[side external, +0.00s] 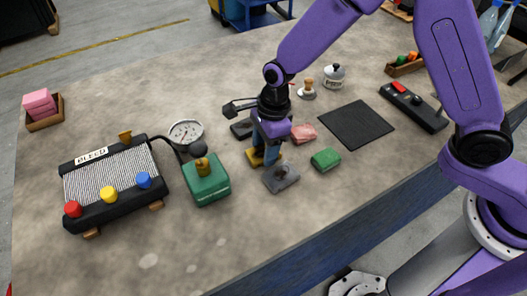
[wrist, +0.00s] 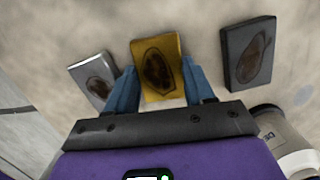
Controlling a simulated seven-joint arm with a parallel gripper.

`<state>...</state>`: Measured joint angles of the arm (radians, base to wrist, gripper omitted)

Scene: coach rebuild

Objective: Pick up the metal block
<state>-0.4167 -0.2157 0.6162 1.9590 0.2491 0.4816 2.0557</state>
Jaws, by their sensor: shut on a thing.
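My gripper (side external: 265,145) points down at the middle of the table, its blue fingers shut on a yellow block (side external: 257,159). In the wrist view the yellow block (wrist: 158,62), with a dark oval on its face, sits between my two fingertips (wrist: 161,84). A silver-grey metal-looking block (wrist: 93,78) with a similar oval lies to its left, outside the fingers. It also shows in the side view (side external: 282,177). A dark grey block (wrist: 248,55) lies to the right; it also shows in the side view (side external: 241,128). I cannot tell whether the yellow block touches the table.
A green box with a knob (side external: 206,182), a gauge (side external: 186,133) and a "BLEED" unit (side external: 110,180) stand left. Pink (side external: 303,133) and green (side external: 326,159) blocks lie close on the right. A black mat (side external: 357,125) is empty. The table's front left is clear.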

